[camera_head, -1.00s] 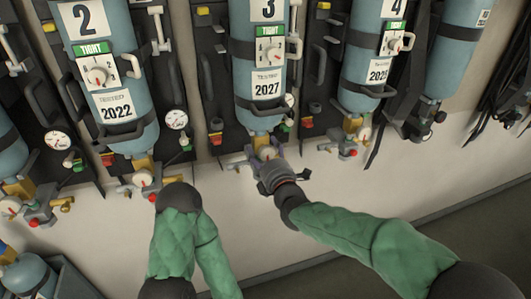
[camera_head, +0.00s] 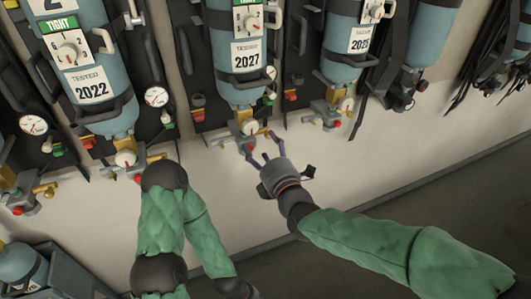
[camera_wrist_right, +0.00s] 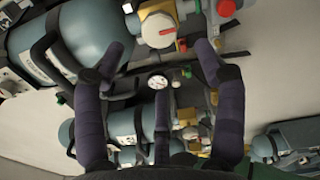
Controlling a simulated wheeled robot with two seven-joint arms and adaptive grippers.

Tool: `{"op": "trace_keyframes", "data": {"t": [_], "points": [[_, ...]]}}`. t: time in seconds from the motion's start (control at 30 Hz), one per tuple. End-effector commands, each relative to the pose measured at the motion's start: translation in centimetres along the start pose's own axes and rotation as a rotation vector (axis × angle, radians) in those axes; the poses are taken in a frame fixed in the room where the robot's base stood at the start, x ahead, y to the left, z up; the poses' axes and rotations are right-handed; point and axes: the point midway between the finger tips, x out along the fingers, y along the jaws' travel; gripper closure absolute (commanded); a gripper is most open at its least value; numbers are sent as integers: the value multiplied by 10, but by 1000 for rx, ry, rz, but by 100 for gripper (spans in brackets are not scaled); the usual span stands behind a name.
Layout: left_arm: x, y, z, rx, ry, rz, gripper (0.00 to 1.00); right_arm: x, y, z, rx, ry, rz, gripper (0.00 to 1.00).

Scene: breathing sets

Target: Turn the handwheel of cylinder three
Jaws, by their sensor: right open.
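Cylinder three (camera_head: 231,85), with the 2027 label, hangs upside down in the middle of the rack in the head view. Its number is cropped out. Its handwheel (camera_head: 249,127), a white round knob with a red mark, sits at the valve below. A white knob with a red pointer (camera_wrist_right: 158,30), apparently the same handwheel, shows at the top of the right wrist view. My right gripper (camera_head: 260,146) is open and empty just below the handwheel, apart from it. Its spread fingers also show in the wrist view (camera_wrist_right: 162,55). My left gripper is out of view.
Cylinder two (camera_head: 95,105) stands left and another cylinder (camera_head: 345,60) right, each with valve fittings. A gauge (camera_head: 157,97) sits between them. The pale wall (camera_head: 345,165) below is clear. A grey crate (camera_head: 60,280) stands at lower left.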

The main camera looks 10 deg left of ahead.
Motion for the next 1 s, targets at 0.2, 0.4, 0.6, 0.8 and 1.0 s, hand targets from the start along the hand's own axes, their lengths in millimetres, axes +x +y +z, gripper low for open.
{"op": "trace_keyframes", "data": {"t": [0.2,0.4,0.6,0.8,1.0], "points": [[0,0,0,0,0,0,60,-17,0,0,0,0,1,29],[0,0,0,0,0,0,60,-19,0,0,0,0,1,29],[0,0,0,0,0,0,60,-19,0,0,0,0,1,29],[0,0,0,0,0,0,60,-18,-5,0,11,0,-9,29],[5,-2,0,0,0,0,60,-17,-78,7,218,-7,-159,29]]}}
